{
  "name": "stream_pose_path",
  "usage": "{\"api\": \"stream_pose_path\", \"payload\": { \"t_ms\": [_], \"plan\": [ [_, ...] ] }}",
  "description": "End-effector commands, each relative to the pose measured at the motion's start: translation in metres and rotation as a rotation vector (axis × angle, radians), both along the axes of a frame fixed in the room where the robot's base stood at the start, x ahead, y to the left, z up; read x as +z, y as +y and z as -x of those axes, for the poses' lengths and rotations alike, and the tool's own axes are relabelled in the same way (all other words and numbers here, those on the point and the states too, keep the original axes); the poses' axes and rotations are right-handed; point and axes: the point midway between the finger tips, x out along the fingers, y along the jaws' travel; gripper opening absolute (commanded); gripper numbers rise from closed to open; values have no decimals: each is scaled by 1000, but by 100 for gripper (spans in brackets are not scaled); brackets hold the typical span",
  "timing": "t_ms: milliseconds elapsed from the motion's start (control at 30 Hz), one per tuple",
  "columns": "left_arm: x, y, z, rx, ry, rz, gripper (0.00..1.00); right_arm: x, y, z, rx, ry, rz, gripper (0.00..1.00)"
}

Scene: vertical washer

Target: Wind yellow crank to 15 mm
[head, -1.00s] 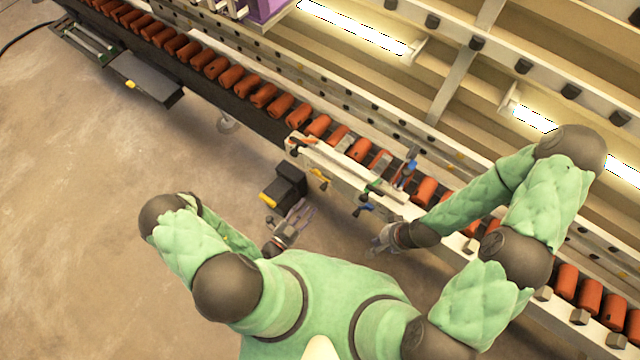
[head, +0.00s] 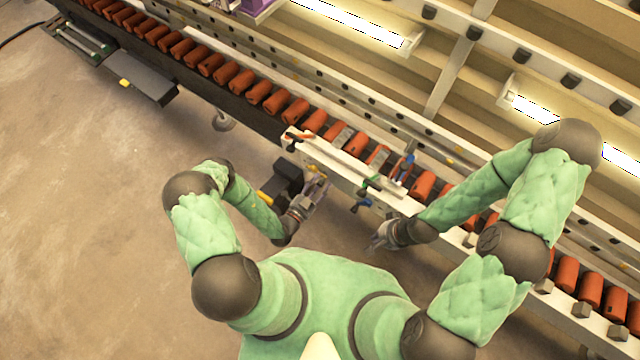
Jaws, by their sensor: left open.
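The yellow crank (head: 315,169) sits on the front side of the white rail assembly (head: 335,163), left of a blue crank (head: 362,205). It is small and partly hidden by my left gripper. My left gripper (head: 319,184) is open, with its fingers at or very close to the yellow crank; I cannot tell whether they touch it. My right gripper (head: 376,241) is below and right of the blue crank, apart from it, and too small to tell open or shut. No millimetre reading is legible.
A green-handled part (head: 370,183) and an upright blue part (head: 404,168) stand on the rail. Orange rollers (head: 265,92) line the conveyor. A black box (head: 288,174) with a yellow edge is left of my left gripper. The floor (head: 90,230) at left is clear.

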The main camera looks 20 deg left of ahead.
Motion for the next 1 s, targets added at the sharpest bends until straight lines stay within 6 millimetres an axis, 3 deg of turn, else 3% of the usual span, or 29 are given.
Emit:
{"api": "stream_pose_path", "payload": {
  "t_ms": [300, 467, 500, 1000],
  "plan": [
    [0, -1, -2, -1, -1, -1, 48, 0, 0, 0, 0, 0, 0, 0],
    [0, -1, -2, -1, -1, -1, 3, 0, 0, 0, 0, 0, 0, 0],
    [0, -1, -2, 0, 0, -1, 0, 0, 0, 0, 0, 0, 0, 0],
    [-6, 1, -2, 1, -31, -86, 0, -5, 0, 0, 0, 0, 0, 0]
  ]
}}
